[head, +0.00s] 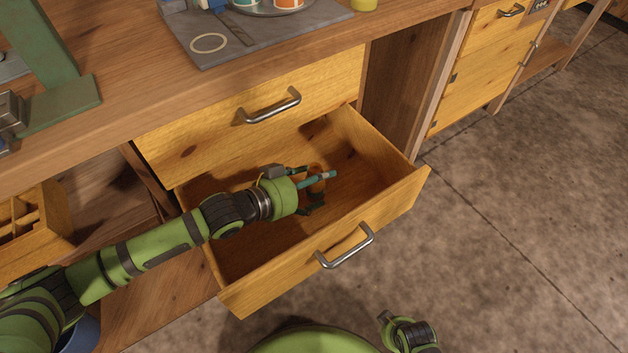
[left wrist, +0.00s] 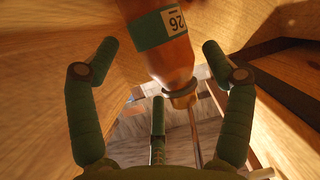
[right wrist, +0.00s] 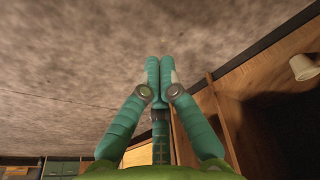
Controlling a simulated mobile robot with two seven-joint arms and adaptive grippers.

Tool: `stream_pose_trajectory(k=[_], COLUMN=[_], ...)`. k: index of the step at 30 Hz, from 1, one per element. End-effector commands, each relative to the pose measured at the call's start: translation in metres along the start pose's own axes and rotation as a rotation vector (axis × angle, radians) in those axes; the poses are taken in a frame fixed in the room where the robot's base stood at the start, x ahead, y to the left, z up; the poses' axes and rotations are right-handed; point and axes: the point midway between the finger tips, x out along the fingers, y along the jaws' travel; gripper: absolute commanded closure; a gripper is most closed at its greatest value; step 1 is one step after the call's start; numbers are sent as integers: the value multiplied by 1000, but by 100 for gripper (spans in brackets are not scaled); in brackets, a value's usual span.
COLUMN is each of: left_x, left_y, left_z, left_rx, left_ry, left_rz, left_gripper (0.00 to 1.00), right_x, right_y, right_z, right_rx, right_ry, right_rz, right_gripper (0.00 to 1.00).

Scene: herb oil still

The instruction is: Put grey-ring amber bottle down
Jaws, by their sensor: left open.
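The amber bottle (left wrist: 172,58) has a green label with a dark "26" on a white patch and a collar around its neck. In the left wrist view it is between the spread fingers of my left gripper (left wrist: 160,48), with gaps on both sides. In the head view the bottle (head: 316,184) is inside the open drawer (head: 255,245), partly hidden by my left gripper (head: 318,188). Whether its base touches the drawer floor is hidden. My right gripper (right wrist: 159,65) is shut and empty, away from the drawer.
The drawer walls and front, with its metal handle (head: 346,250), surround my left gripper. A closed drawer (head: 255,110) is just above. The worktop (head: 130,70) holds a grey board (head: 250,38) with cups. The drawer's right part is clear.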

Motion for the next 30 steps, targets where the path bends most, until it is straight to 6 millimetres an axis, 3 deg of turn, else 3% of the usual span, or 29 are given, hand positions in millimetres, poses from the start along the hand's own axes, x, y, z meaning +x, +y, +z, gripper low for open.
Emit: stream_pose_trajectory(k=[2, 9, 15, 30], left_x=[-5, -49, -74, -78], left_y=[0, 0, 0, 0], left_z=[-12, -9, -10, -10], left_rx=[3, 2, 1, 2], left_ry=[4, -1, 1, 3], left_rz=[0, -1, 0, 0], left_gripper=[19, 19, 19, 19], right_x=[2, 8, 12, 12], right_y=[1, 3, 4, 5], right_z=[-2, -8, -9, -9], right_rx=[-3, -10, -12, -13], right_ry=[10, 49, 67, 72], right_rz=[1, 5, 7, 7], right_gripper=[100, 100, 100, 100])
